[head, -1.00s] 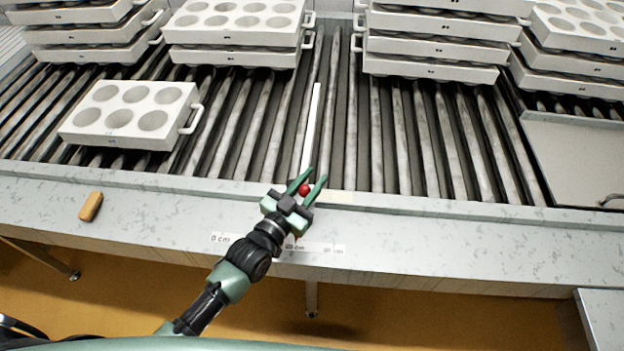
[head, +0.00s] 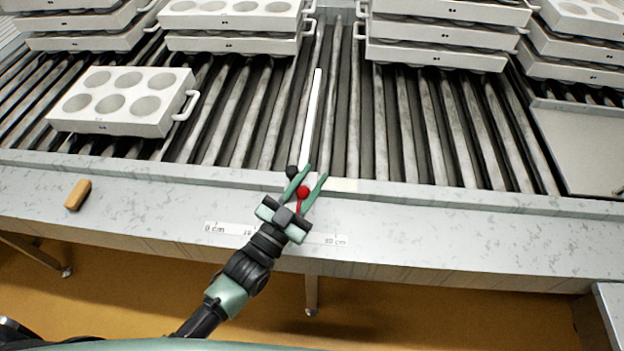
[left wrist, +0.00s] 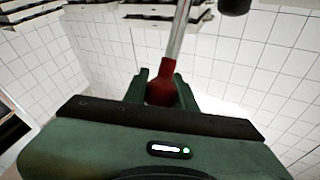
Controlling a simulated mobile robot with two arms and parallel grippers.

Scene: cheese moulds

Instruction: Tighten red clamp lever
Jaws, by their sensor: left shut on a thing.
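The red clamp lever, with its round red knob (head: 303,192), is at the front edge of the roller conveyor in the head view. My left gripper (head: 314,173) is around it, shut on the lever between its two green fingers. In the left wrist view the red lever grip (left wrist: 161,88) sits between the fingers, with a metal rod rising from it. A black knob (head: 291,171) is just left of the fingers in the head view. The lever's pivot cannot be made out. My right gripper is not in view.
A white bar (head: 313,115) lies along the rollers beyond the lever. A scale strip (head: 325,239) is on the front ledge. A mould (head: 120,103) stands on the rollers at left; stacked moulds stand behind. A tan block (head: 78,195) lies on the ledge at left.

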